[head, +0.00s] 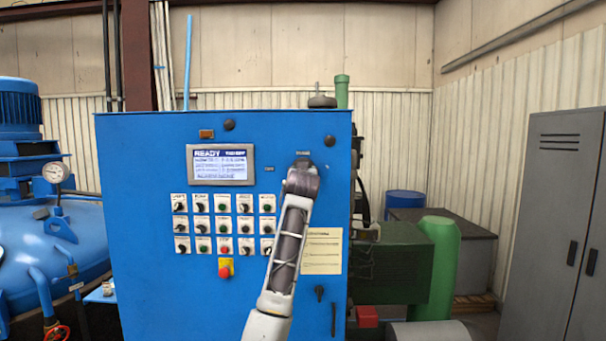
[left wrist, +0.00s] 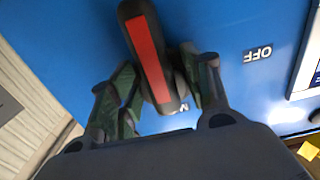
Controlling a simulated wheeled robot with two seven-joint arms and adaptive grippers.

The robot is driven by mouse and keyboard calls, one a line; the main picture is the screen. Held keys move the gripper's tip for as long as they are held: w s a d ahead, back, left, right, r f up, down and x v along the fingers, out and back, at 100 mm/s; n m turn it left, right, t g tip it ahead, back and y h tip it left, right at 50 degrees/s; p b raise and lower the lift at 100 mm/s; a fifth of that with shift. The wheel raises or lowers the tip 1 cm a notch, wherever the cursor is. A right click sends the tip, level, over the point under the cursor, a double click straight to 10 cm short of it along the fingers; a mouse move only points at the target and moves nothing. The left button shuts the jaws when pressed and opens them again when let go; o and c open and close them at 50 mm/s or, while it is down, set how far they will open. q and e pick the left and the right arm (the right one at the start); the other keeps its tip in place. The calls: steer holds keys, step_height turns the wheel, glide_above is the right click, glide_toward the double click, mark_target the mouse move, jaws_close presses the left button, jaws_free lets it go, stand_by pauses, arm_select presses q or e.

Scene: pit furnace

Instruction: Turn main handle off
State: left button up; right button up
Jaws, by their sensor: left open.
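The main handle is a dark rotary handle with a red stripe (left wrist: 148,52) along its top in the left wrist view. It lies slightly slanted in that picture, between my left gripper's (left wrist: 160,78) two spread fingers. The right-hand finger is very close to it; I cannot tell whether it touches. An OFF label (left wrist: 258,53) is on the blue panel to the right of the handle. Another label near the handle's lower end is partly hidden. In the head view my left arm reaches up to the panel's upper right and its wrist hides most of the handle. My right gripper is not seen.
The blue control cabinet (head: 130,200) carries a lit screen (head: 221,164) reading READY, rows of knobs and buttons, and a red emergency button (head: 225,268) on yellow. A yellow notice (head: 322,250) is right of my arm. A grey locker (head: 550,220) stands far right.

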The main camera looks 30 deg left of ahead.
arm_select(q)
steer(key=shift+w, duration=0.1)
jaws_close()
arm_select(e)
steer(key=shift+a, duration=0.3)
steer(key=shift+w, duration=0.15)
